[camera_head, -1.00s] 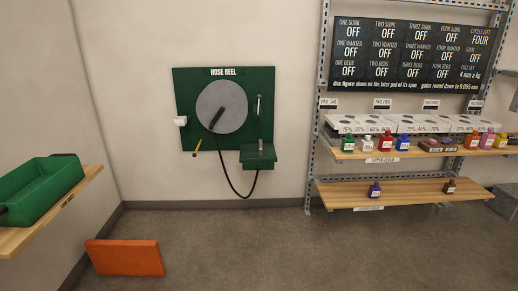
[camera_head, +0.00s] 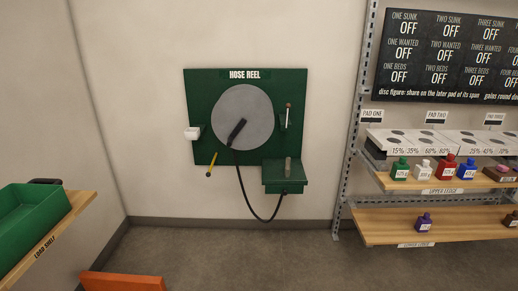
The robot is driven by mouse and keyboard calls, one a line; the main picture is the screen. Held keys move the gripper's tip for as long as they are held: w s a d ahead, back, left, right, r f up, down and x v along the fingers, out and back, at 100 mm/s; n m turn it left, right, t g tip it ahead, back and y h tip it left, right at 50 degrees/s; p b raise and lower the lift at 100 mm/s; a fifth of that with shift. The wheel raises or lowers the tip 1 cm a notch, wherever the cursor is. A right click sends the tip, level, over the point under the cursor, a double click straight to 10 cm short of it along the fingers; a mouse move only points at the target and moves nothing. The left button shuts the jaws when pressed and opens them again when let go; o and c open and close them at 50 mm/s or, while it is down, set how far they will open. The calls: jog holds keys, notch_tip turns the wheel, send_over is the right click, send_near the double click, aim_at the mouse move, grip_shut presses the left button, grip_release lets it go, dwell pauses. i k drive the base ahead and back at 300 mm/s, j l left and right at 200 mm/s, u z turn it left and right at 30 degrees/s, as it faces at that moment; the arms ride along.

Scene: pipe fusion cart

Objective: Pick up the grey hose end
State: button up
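A green hose reel board (camera_head: 203,95) hangs on the wall, with a round grey disc (camera_head: 258,105) and a dark handle on it. A black hose (camera_head: 243,190) hangs in a loop from the board down to the underside of a small green box (camera_head: 285,178) at its lower right. A short grey upright piece (camera_head: 288,165) stands on that box; it looks like the grey hose end. My gripper is not in view.
A shelf rack with small bottles (camera_head: 400,170) and a dark status board (camera_head: 445,55) stands at right. A wooden load shelf (camera_head: 60,222) with a green tray (camera_head: 25,222) is at left. An orange block (camera_head: 120,282) lies on the floor. Floor before the reel is clear.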

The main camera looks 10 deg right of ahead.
aim_at(287, 170)
jog(key=i, duration=0.75)
jog(key=i+l+u, duration=0.15)
jog(key=i, duration=1.35)
jog(key=i+l+u, duration=0.15)
jog(key=i, duration=0.55)
